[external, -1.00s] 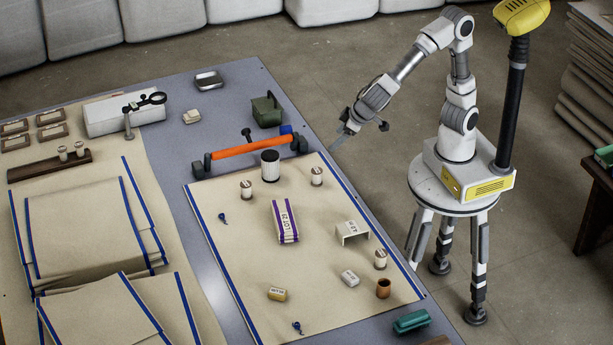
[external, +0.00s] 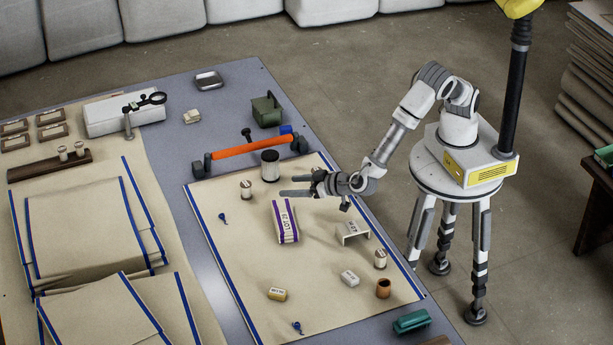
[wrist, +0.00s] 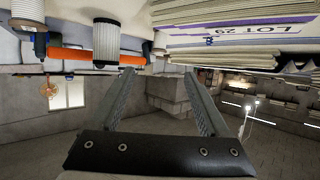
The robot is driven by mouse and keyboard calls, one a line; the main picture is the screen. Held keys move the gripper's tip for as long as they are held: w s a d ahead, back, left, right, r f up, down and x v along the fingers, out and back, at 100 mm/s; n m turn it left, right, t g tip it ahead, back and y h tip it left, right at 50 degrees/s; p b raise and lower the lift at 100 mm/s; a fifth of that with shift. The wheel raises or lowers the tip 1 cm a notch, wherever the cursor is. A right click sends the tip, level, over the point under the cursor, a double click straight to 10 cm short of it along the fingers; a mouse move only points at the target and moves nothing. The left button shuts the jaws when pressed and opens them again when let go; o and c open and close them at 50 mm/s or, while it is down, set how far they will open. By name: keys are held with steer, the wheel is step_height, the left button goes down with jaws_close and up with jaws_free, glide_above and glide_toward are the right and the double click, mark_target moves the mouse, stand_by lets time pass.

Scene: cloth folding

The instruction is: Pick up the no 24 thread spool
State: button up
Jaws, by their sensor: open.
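A small pale thread spool (external: 246,190) stands upright on the cream cloth, left of my gripper. A second similar spool (external: 380,259) stands near the cloth's right edge. I cannot read a number on either. A third spool, seen earlier near the cloth's upper right, is hidden behind my gripper. My gripper (external: 287,186) is open and empty, low over the cloth, its fingers pointing left toward the first spool but apart from it. Its fingers also show in the wrist view (wrist: 158,73), where a spool (wrist: 28,14) appears at the upper left.
A dark-ended ribbed cylinder (external: 270,166) and an orange bar (external: 252,147) stand beyond my fingers. A purple-banded LOT 29 bundle (external: 285,221) lies just in front. A white bracket (external: 352,232), a brown cup (external: 383,288) and small blocks lie to the right and front.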

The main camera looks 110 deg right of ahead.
mark_target(252, 188)
steer(key=b+x, duration=0.1)
steer(key=x, duration=1.4)
steer(key=shift+d+f, duration=0.25)
jaws_close()
